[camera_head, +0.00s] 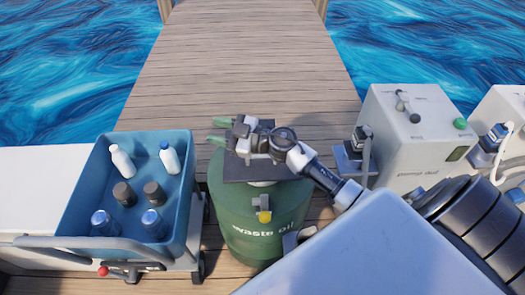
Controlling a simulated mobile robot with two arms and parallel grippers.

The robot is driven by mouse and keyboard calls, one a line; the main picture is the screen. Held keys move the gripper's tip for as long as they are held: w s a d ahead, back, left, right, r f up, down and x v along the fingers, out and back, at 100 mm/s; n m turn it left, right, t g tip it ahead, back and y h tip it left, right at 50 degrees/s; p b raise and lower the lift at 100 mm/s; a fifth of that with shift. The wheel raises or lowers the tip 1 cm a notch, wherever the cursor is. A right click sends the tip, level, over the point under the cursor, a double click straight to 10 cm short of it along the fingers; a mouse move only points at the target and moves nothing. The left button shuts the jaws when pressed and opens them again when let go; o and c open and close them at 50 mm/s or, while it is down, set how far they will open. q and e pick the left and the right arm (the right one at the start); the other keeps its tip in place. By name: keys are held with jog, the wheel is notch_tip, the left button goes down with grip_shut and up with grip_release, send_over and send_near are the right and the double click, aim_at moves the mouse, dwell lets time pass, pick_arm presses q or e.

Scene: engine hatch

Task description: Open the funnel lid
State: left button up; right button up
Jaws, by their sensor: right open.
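A green drum (245,222) marked "waste oil" stands upright on the planks. A dark square plate (238,174), seemingly the funnel lid, lies flat over the drum's top, with a pale part (262,184) under its front edge. My right gripper (218,131) is above the plate's left rear, its two green fingertips apart and pointing left. It looks empty. The gripper and wrist cover much of the plate, so I cannot tell whether they touch it. A yellow part (264,216) hangs on the drum's front. My left gripper is not in view.
A blue crate (83,178) with several bottles and cans sits on a cart at left. Grey pump boxes (417,138) stand at right. A large pale surface (365,255) fills the lower right. The wooden dock (235,60) behind the drum is clear, with water either side.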

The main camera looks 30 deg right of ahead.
jog(key=s+d+f+m+g+h, duration=0.1)
jog(key=d+f+g+h, duration=0.1)
jog(key=d+g+h, duration=0.4)
jog(key=s+d+f+g+h, duration=0.1)
jog(key=d+f+g, duration=0.2)
jog(key=d+g, duration=0.6)
jog(key=shift+t, duration=0.9)
jog(key=x, duration=0.3)
jog(key=d+x, duration=0.1)
jog(key=x, duration=0.2)
jog(key=f+x, duration=0.1)
jog(key=x, duration=0.2)
jog(key=shift+d+f, duration=0.15)
jog(key=shift+f, duration=0.15)
jog(key=shift+c, duration=0.3)
grip_shut()
